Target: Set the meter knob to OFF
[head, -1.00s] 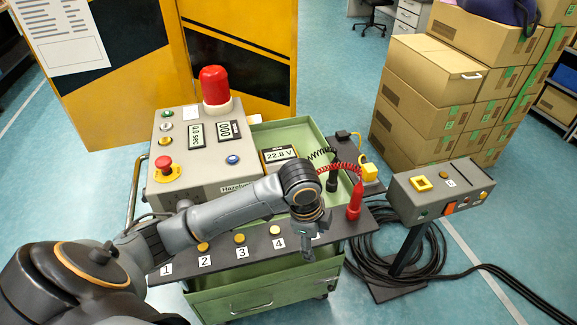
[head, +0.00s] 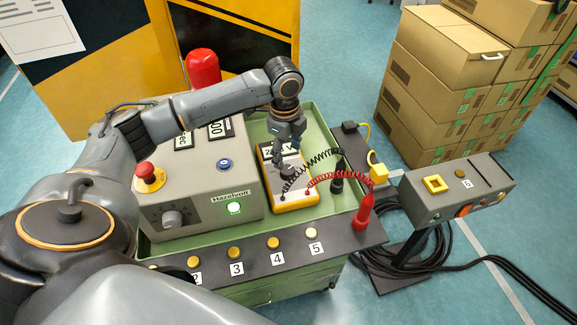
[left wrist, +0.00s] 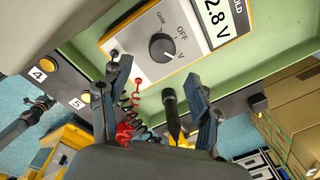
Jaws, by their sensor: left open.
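The yellow-edged meter (head: 295,198) stands in the green tray of the cart, its display partly hidden by my left gripper. In the left wrist view its black round knob (left wrist: 162,47) has a white mark pointing at V, with OFF and Ohm printed around it. My left gripper (head: 284,165) is above the meter in the head view, pointing down and covering part of its face. In the left wrist view the left gripper (left wrist: 152,78) has its fingers spread, with nothing between the tips; the knob lies beyond them. My right gripper is not in view.
Coiled black and red leads run from the meter to a black probe (head: 337,178) and a red probe (head: 364,212), close to the gripper. A grey control box (head: 200,190) with a red button stands left of the meter. A grey pedestal box (head: 455,190) stands right.

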